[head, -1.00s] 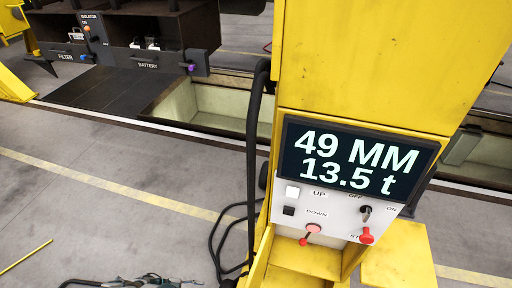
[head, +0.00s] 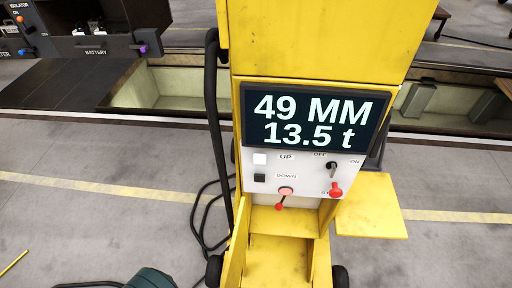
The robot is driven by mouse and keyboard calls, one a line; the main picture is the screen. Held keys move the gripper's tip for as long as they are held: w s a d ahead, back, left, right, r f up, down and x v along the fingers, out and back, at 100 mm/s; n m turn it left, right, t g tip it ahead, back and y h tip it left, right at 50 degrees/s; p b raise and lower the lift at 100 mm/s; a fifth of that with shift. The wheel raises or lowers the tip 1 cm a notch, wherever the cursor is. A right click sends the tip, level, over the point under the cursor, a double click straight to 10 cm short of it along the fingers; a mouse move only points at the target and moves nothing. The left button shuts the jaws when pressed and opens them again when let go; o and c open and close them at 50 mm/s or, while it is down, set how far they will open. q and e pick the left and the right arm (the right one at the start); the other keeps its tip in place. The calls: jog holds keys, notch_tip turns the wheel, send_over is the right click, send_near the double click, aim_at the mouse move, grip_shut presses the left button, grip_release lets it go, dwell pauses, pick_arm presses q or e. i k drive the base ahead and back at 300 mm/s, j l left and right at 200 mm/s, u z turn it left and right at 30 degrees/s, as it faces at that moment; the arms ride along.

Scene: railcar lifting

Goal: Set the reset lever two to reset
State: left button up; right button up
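The yellow lifting jack (head: 322,40) stands upright in front of me. Its grey control panel (head: 305,182) sits below a black display (head: 313,120) reading 49 MM and 13.5 t. A red-tipped lever (head: 281,204) hangs tilted down to the left from a pink round base (head: 286,191). To its right is a red knob (head: 335,190) with a partly covered label. Above that knob is a black switch (head: 331,169) between OFF and ON labels. I see no label reading reset, so I cannot tell which control is reset lever two. No gripper shows clearly.
White and black buttons (head: 260,159) sit beside the UP and DOWN labels. A black hose (head: 216,130) runs down the jack's left side. A railcar underbody with a battery box (head: 100,45) is at upper left, above a pit (head: 165,85). Grey floor at left is mostly clear.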

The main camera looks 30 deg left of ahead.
aim_at(279, 206)
jog(key=k+j+z, duration=0.1)
jog(key=k+j, duration=0.2)
jog(key=j, duration=0.15)
jog(key=k+j+z, duration=0.1)
jog(key=k+j, duration=0.2)
jog(key=j, duration=0.2)
jog(key=k+j, duration=0.3)
jog(key=j+z, duration=0.05)
jog(key=j, duration=0.05)
